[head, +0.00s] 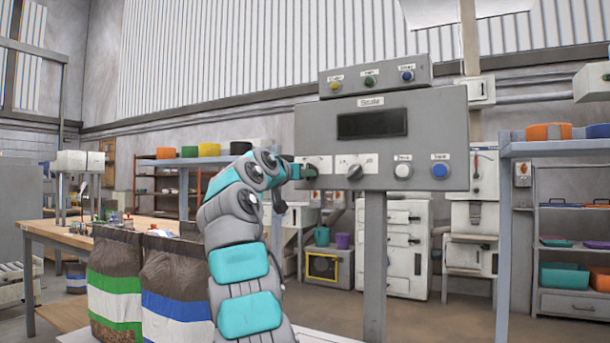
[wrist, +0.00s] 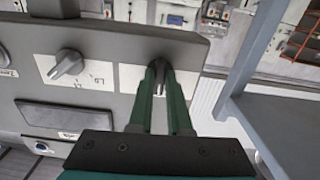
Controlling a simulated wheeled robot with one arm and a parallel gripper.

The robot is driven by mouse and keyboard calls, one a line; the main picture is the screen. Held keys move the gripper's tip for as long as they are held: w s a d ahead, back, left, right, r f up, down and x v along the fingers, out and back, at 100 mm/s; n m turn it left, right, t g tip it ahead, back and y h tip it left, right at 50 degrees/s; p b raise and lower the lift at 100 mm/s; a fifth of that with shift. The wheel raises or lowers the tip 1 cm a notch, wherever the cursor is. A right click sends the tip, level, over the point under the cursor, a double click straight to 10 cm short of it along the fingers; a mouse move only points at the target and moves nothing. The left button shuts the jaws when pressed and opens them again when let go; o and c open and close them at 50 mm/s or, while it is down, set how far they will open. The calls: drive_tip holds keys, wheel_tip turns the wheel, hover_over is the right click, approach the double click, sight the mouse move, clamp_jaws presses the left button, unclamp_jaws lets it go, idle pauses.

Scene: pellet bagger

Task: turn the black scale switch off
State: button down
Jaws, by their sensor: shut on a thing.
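The scale panel (head: 381,120) is a grey box on a post, labelled "Scale", with a dark display (head: 372,124). The black switch (wrist: 159,84) sits on a white plate (wrist: 190,84) at the panel's left end in the head view, the right end in the wrist view. My gripper (wrist: 163,72) has green fingers shut on the switch, one on each side. In the head view my gripper (head: 306,172) covers the switch, so its setting is hard to read.
A grey knob (head: 354,172) is beside the switch; it also shows in the wrist view (wrist: 68,63). White (head: 403,170) and blue (head: 440,171) buttons are further right. A button box (head: 375,77) sits on top. Filled bags (head: 176,280) stand left of my arm.

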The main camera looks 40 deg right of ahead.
drive_tip(key=shift+f, duration=0.1)
idle(0.3)
drive_tip(key=shift+n, duration=1)
idle(0.4)
drive_tip(key=shift+s+n+p, duration=0.1)
drive_tip(key=shift+n+p, duration=0.5)
drive_tip(key=shift+n, duration=1.1)
drive_tip(key=c, duration=0.9)
unclamp_jaws()
drive_tip(key=shift+o, duration=0.2)
